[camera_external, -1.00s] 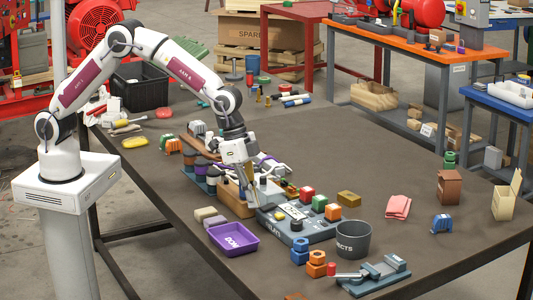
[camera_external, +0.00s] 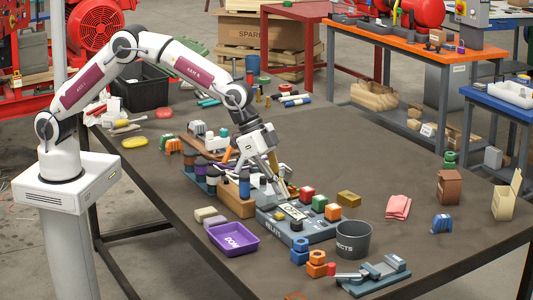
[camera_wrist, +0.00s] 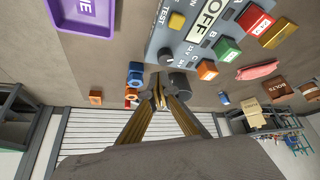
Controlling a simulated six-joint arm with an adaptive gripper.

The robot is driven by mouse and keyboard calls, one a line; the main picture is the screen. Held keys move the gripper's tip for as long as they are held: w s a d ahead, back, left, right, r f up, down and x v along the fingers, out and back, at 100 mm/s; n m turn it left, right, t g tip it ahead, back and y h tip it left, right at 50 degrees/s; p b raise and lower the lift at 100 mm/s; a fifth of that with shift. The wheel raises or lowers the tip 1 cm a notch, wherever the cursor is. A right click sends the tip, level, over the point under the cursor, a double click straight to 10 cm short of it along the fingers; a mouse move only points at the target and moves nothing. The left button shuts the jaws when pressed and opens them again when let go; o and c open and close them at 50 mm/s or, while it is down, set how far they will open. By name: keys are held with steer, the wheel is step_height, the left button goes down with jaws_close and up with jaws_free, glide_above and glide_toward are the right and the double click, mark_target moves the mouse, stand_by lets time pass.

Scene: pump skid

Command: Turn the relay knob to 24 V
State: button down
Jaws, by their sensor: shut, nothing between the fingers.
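The grey relay panel (camera_external: 325,232) lies on the table, with a display reading OFF (camera_wrist: 208,20) and coloured blocks along one side. A dark round knob (camera_wrist: 165,57) sits near the panel's end in the wrist view; the small marks around it are too small to read. My gripper (camera_external: 283,196) is tilted above the panel's back left part, apart from the dark knob. In the wrist view its fingers (camera_wrist: 158,92) meet at the tips and hold nothing.
Red (camera_external: 307,194), green (camera_external: 319,202) and orange (camera_external: 333,212) blocks stand on the panel's right side. A dark grey bin (camera_external: 354,240) stands right of it, a purple tray (camera_external: 234,238) left.

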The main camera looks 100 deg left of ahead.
mark_target(297, 225)
steer(key=shift+f, duration=0.1)
steer(key=shift+f, duration=3.4)
steer(key=shift+w, duration=0.3)
steer(key=shift+a, duration=0.55)
steer(key=shift+w+a, duration=0.25)
steer(key=shift+a, duration=0.35)
steer(key=shift+s+a, duration=0.15)
steer(key=shift+s, duration=0.2)
steer(key=shift+r, duration=0.1)
